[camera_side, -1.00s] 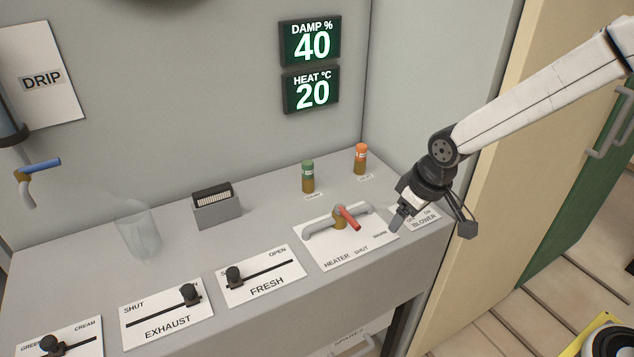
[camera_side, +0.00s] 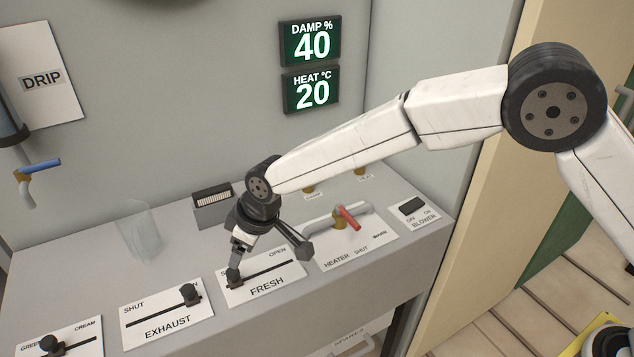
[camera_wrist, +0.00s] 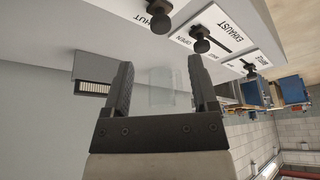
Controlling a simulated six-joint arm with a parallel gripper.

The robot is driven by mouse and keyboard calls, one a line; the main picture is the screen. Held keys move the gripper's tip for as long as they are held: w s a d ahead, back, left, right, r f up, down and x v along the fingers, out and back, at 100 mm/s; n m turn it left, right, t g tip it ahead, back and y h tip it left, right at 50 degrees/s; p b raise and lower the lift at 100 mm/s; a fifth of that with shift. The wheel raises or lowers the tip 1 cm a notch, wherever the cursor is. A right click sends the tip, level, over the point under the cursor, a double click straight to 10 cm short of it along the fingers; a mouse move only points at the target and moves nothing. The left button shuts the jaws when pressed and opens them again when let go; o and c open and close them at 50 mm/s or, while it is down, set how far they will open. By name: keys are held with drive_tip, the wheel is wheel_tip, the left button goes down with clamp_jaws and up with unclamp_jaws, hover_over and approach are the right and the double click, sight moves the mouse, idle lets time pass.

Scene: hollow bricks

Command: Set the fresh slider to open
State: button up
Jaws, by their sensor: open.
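The fresh slider's black knob (camera_side: 232,281) sits at the left, SHUT end of its slot on the white FRESH plate (camera_side: 288,281). The OPEN label is at the right end. My gripper (camera_side: 270,258) is open and empty, with its jaws spread over this plate. One finger is just above the knob in the side view and partly covers it; I cannot tell whether it touches. In the wrist view, my open fingers (camera_wrist: 160,67) have nothing between them up close, and the fresh knob (camera_wrist: 158,18) shows beyond their tips at the top.
The EXHAUST slider knob (camera_side: 189,293) stands left of the plate, at its right end. The heater's red-handled valve (camera_side: 347,217) stands close to the right. A grey box (camera_side: 205,215) and a clear cup (camera_side: 139,235) are behind. The blower switch (camera_side: 411,206) is farther right.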

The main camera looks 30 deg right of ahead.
sight(233, 271)
drive_tip(key=shift+a+f, duration=0.15)
drive_tip(key=shift+f, duration=0.05)
drive_tip(key=shift+x, duration=3.75)
clamp_jaws()
